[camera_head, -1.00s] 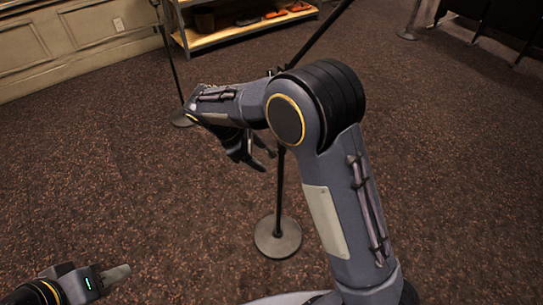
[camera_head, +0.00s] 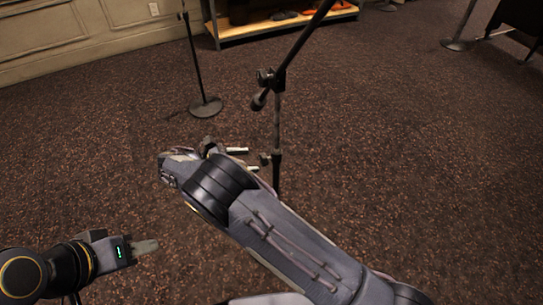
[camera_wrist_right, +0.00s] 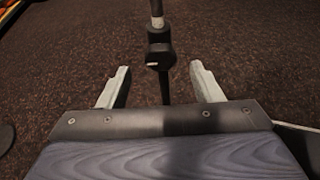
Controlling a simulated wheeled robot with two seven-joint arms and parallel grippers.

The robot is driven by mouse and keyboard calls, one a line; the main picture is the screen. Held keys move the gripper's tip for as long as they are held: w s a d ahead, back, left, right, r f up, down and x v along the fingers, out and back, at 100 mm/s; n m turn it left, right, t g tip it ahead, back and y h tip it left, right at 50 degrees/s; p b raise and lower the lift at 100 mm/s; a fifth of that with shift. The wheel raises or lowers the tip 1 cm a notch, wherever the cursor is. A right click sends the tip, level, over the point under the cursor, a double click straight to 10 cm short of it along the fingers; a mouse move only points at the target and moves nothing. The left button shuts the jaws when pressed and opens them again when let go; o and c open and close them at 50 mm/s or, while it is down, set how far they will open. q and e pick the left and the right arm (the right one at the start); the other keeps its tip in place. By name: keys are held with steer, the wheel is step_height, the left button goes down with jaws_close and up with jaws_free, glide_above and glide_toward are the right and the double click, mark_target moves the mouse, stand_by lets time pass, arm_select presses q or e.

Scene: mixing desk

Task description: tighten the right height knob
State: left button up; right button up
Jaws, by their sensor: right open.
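The near microphone stand (camera_head: 277,125) rises upright in front of my right arm, with a boom arm clamped at its top. Its dark height collar with a small knob (camera_head: 264,158) is partway down the pole. In the right wrist view the collar (camera_wrist_right: 159,52) is ahead of the fingers, centred between them. My right gripper (camera_head: 250,159) is open and empty, its fingertips just left of the knob. It also shows in the right wrist view (camera_wrist_right: 160,76), fingers apart with the pole between them in the picture. My left gripper (camera_head: 147,247) is low at left; its opening is unclear.
A second stand with a round base (camera_head: 206,107) is at the back left. A low shelf (camera_head: 270,27) stands by the wall. Another post base (camera_head: 455,44) is at the upper right. The carpet between is clear. My right forearm hides the near stand's base.

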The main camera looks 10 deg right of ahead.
mark_target(261, 160)
steer(key=x, duration=0.6)
steer(key=shift+w+d+f, duration=0.1)
steer(key=shift+d+f, duration=0.05)
steer(key=shift+d, duration=0.1)
steer(key=c, duration=1)
steer(key=shift+f+m+t+b, duration=0.15)
steer(key=shift+m+t+b, duration=0.2)
steer(key=shift+b, duration=0.2)
steer(key=shift+m+t+y+b, duration=0.3)
steer(key=shift+m+t+b, duration=0.05)
steer(key=shift+m, duration=0.2)
steer(key=o, duration=1)
